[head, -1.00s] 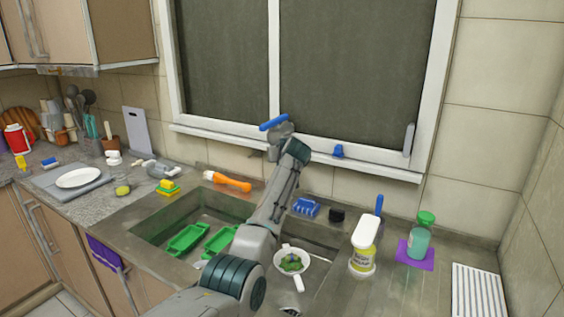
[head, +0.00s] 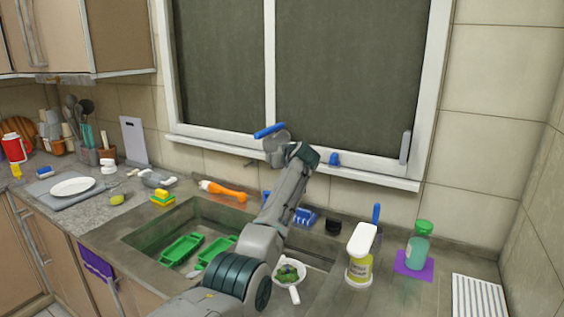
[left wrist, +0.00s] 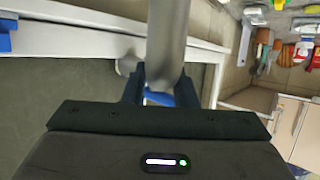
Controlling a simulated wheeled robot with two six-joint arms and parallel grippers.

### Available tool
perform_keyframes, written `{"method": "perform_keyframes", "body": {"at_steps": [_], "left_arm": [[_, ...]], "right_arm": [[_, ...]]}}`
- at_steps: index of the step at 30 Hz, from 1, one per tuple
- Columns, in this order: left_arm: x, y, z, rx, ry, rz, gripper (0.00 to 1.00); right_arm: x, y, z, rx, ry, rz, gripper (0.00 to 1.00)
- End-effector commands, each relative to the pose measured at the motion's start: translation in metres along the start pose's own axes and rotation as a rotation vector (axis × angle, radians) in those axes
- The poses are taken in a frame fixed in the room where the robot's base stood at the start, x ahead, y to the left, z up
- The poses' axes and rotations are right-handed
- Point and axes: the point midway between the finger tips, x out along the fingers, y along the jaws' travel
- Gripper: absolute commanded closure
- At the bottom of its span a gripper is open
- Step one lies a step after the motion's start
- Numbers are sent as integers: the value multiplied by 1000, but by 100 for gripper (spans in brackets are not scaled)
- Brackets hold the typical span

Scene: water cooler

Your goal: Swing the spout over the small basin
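A grey tap spout (left wrist: 167,45) runs down the top middle of the left wrist view, its lower end between my left gripper's fingers (left wrist: 162,95). One finger is on each side; I cannot tell if both press on it. In the head view the tap's grey body and blue lever (head: 269,130) show by the window sill, beyond the end of my left arm. That arm hides most of the tap, and the fingers are not clear there. The small basin (head: 317,262) lies right of my forearm, partly hidden, with a white strainer (head: 289,274) holding greens. My right gripper is not in view.
The large basin (head: 150,243) with green trays (head: 181,249) is on the left. A yellow soap bottle (head: 359,268), a blue-handled brush (head: 376,215) and a green-capped bottle (head: 418,247) stand right of the small basin. The window sill (head: 372,176) runs close behind the tap.

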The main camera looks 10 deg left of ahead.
Motion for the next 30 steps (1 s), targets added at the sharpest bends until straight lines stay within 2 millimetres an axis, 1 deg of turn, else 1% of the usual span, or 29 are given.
{"method": "perform_keyframes", "body": {"at_steps": [1, 3, 13, 17, 20, 23, 30], "left_arm": [[-1, 1, -1, -2, 1, 1, 67], [-1, 1, -1, -2, 1, 1, 54], [-1, 0, 0, 0, 1, 1, 54], [-8, 2, 0, -2, 2, 2, 54], [-18, 2, 1, -2, 3, 2, 54], [-32, 2, 2, -4, 2, 3, 54], [-74, 3, 2, -3, 3, 4, 54]], "right_arm": [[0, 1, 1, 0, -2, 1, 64], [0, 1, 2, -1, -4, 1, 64], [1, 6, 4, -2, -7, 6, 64], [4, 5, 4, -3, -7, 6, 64], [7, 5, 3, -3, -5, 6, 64], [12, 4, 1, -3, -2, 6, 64], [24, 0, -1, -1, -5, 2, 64]]}}
